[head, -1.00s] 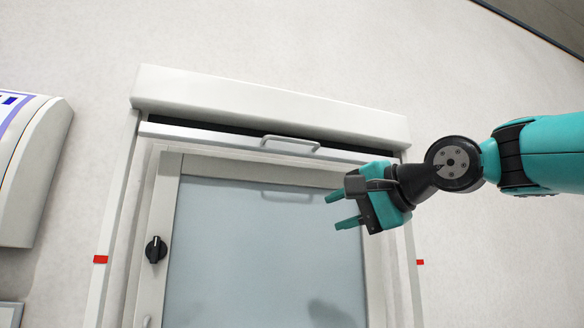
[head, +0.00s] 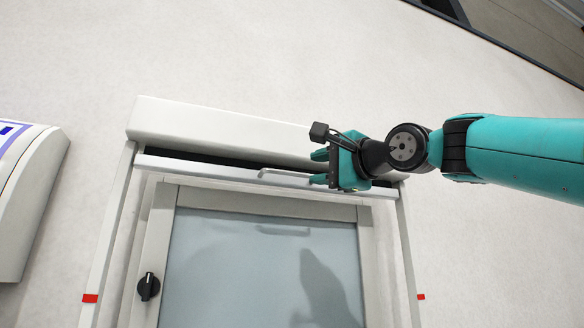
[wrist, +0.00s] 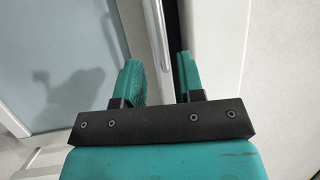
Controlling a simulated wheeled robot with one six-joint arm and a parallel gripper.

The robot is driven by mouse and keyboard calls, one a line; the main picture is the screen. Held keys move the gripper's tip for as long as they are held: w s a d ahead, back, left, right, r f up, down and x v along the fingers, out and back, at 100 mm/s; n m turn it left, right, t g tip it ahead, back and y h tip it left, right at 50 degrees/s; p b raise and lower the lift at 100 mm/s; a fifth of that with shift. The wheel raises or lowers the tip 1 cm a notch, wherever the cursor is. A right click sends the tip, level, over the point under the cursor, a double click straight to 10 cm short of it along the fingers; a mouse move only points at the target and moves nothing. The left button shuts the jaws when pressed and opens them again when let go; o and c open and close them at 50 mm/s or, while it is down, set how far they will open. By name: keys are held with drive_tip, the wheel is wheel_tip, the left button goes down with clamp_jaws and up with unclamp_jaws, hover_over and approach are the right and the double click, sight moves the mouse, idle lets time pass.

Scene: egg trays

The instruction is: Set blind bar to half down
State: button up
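The white blind bar (head: 215,169) runs across the top of the window, just below the long white blind box (head: 215,127). A thin grey handle (head: 280,171) sticks out from the bar's middle. My gripper (head: 317,167) is open at the right end of this handle, one finger above its level and one near it. In the wrist view my two teal fingers (wrist: 160,78) are apart, and a pale metal strip (wrist: 157,35), likely the handle or bar, lies ahead between them. Contact cannot be told. Red marks sit on the left rail (head: 90,298) and right rail (head: 421,297).
The closed window's grey pane (head: 240,265) lies below the bar, with a black knob (head: 148,287) on its left frame. A white rounded wall unit (head: 35,200) is at far left. The wall right of the window is clear.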

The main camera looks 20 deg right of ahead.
sight(294, 174)
drive_tip(key=p+x, duration=0.3)
drive_tip(key=x, duration=0.5)
drive_tip(key=shift+w+a, duration=0.1)
drive_tip(key=shift+w, duration=0.15)
drive_tip(key=shift+c, duration=0.3)
clamp_jaws()
